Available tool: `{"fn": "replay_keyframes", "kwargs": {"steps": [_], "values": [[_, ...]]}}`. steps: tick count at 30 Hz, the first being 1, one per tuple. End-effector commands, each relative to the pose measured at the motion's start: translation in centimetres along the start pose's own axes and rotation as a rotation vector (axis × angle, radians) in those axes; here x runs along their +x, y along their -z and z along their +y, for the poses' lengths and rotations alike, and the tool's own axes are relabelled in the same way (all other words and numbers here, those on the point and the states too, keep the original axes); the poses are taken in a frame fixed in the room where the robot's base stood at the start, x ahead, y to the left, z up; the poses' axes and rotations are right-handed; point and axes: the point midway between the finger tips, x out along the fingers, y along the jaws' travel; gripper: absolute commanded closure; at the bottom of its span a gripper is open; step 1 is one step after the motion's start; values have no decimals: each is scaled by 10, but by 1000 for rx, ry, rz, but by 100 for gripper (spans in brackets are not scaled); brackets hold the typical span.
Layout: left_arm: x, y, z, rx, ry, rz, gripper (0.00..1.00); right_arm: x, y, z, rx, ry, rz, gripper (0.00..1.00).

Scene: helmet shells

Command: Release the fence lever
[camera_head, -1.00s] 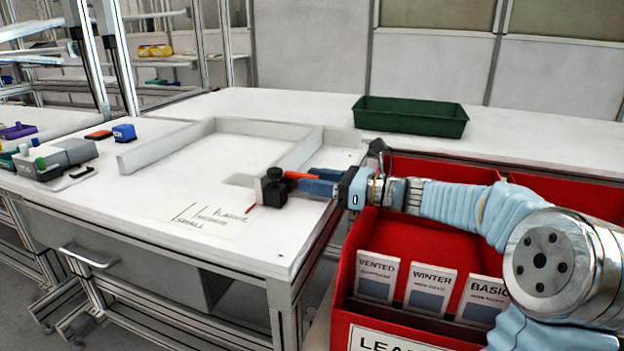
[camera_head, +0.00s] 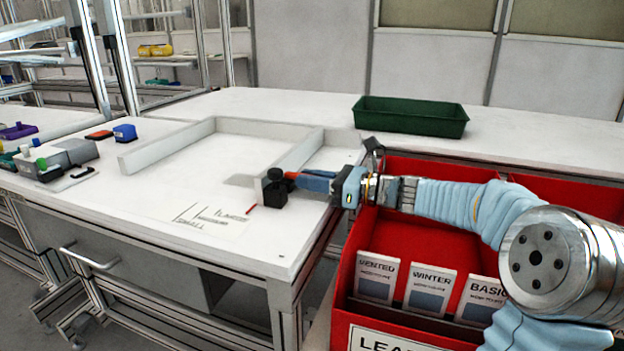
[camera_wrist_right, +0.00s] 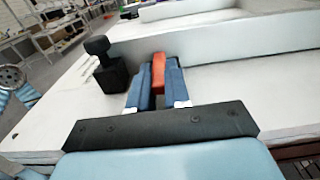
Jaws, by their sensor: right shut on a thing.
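The fence lever is a red-orange bar (camera_wrist_right: 159,72) beside a black block with a round knob (camera_head: 274,190) on the white table. My right gripper (camera_head: 315,181) reaches in from the right and is shut on the lever. In the right wrist view the blue fingers (camera_wrist_right: 156,88) lie on both sides of the red lever. The black knob block (camera_wrist_right: 110,70) stands just left of the fingers there, apart from them. The white fence (camera_head: 300,150) runs behind the lever. My left gripper is not in view.
A red bin (camera_head: 345,300) with VENTED, WINTER and BASIC cards stands under my right arm. A green tray (camera_head: 410,118) sits on the back table. Size lines are printed on the tabletop. Grey and blue items lie at far left.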

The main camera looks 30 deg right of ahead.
Motion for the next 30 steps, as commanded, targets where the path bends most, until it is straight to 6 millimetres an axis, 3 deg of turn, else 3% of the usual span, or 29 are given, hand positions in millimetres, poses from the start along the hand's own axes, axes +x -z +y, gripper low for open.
{"fn": "replay_keyframes", "kwargs": {"steps": [15, 30], "values": [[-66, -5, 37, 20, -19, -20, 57, 2, -22, 0, -2, -2, 317, 100], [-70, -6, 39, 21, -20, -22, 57, 15, -39, 0, -6, -1, 788, 100]]}}
